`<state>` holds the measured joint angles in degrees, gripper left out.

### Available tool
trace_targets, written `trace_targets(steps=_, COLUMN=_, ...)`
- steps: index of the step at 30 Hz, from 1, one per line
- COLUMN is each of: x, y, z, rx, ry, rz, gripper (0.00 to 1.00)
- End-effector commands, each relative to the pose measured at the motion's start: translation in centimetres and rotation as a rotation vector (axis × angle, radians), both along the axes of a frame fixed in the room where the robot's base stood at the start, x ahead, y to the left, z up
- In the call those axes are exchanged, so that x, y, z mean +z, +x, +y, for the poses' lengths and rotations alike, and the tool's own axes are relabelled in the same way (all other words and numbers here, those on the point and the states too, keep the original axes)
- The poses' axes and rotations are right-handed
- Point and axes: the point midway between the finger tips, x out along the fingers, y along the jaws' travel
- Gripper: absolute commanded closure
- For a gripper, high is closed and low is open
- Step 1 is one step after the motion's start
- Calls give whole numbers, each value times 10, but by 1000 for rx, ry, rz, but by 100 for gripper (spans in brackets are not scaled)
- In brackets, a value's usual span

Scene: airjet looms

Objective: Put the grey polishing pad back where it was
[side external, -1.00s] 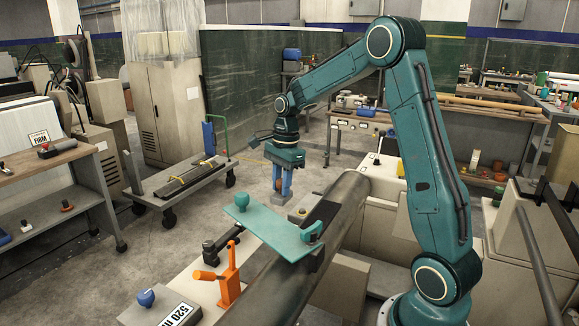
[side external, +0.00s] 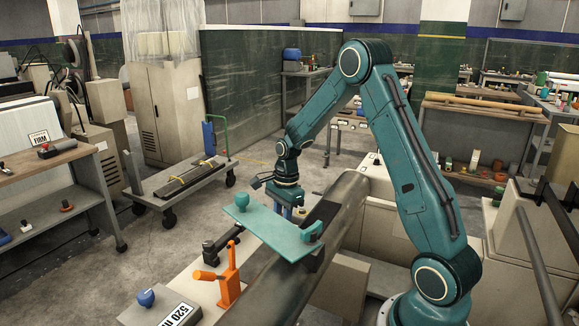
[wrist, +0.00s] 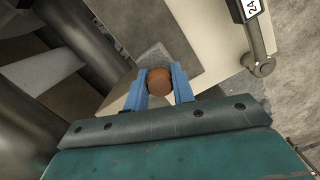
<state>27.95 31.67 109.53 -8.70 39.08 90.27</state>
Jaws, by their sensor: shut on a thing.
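The grey polishing pad (wrist: 152,54) shows in the wrist view, with a round brown knob (wrist: 159,82) on it. My gripper (wrist: 160,80) is shut on the knob, with one blue finger on each side. Part of the pad is hidden behind the knob and fingers. A pale flat surface (wrist: 200,35) lies beneath the pad; I cannot tell whether they touch. In the side external view, my gripper (side external: 288,212) is low behind the teal plate, which hides the fingertips and the pad.
The teal plate with a knob (side external: 268,228) lies across the dark roller (side external: 340,205), close to my gripper. An orange clamp (side external: 230,275) stands nearer the camera. A grey lever (wrist: 259,45) is at upper right in the wrist view. Open floor lies left of the loom.

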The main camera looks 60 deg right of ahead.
Motion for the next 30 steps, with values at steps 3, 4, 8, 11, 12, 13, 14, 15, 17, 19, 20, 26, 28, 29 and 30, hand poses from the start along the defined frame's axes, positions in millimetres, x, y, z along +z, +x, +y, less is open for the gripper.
trace_targets(steps=3, x=-15, y=-1, z=0, rx=0, ry=2, rz=4, gripper=96)
trace_targets(steps=4, x=-19, y=-1, z=0, rx=0, ry=2, rz=4, gripper=96)
trace_targets(steps=8, x=-31, y=-1, z=0, rx=1, ry=1, rz=3, gripper=96)
trace_targets(steps=11, x=-34, y=0, z=0, rx=1, ry=1, rz=2, gripper=96)
trace_targets(steps=12, x=-34, y=0, z=0, rx=1, ry=0, rz=1, gripper=96)
trace_targets(steps=13, x=-34, y=0, z=0, rx=1, ry=0, rz=1, gripper=96)
trace_targets(steps=14, x=-34, y=0, z=0, rx=1, ry=0, rz=1, gripper=96)
trace_targets(steps=15, x=-34, y=0, z=0, rx=1, ry=0, rz=1, gripper=96)
trace_targets(steps=17, x=-34, y=0, z=0, rx=1, ry=0, rz=1, gripper=96)
trace_targets(steps=19, x=-34, y=0, z=0, rx=0, ry=0, rz=1, gripper=96)
trace_targets(steps=20, x=-35, y=0, z=0, rx=0, ry=1, rz=2, gripper=96)
trace_targets(steps=26, x=-37, y=0, z=0, rx=0, ry=1, rz=2, gripper=58)
trace_targets(steps=28, x=-37, y=0, z=0, rx=0, ry=1, rz=2, gripper=53)
trace_targets(steps=29, x=-37, y=0, z=0, rx=0, ry=1, rz=2, gripper=53)
trace_targets(steps=30, x=-37, y=0, z=0, rx=0, ry=1, rz=2, gripper=53)
